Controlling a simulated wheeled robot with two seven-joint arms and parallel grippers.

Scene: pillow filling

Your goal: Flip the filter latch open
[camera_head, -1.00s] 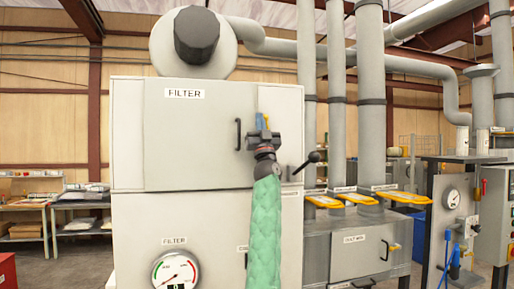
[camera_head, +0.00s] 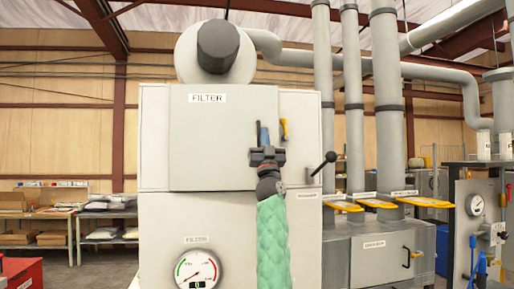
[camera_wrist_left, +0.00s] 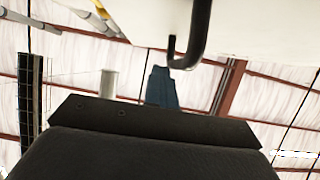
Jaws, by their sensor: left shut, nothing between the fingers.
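The upper filter door (camera_head: 222,140) is closed on the pale grey cabinet and carries a FILTER label. A small yellow latch (camera_head: 284,129) stands upright at the door's right edge. My left gripper (camera_head: 264,134) is shut and empty, with its blue fingertips pointing up in front of the door, just left of the latch. The gap to the latch in depth is hard to tell. In the left wrist view, the blue fingertips (camera_wrist_left: 162,86) are beside a black door handle (camera_wrist_left: 190,40). The right gripper is out of view.
A black-knobbed lever (camera_head: 324,164) sticks out at the cabinet's right side. A round gauge (camera_head: 198,269) is on the lower front. Yellow slide gates (camera_head: 378,203) cross the pipes at right. Shelves (camera_head: 105,222) stand at left.

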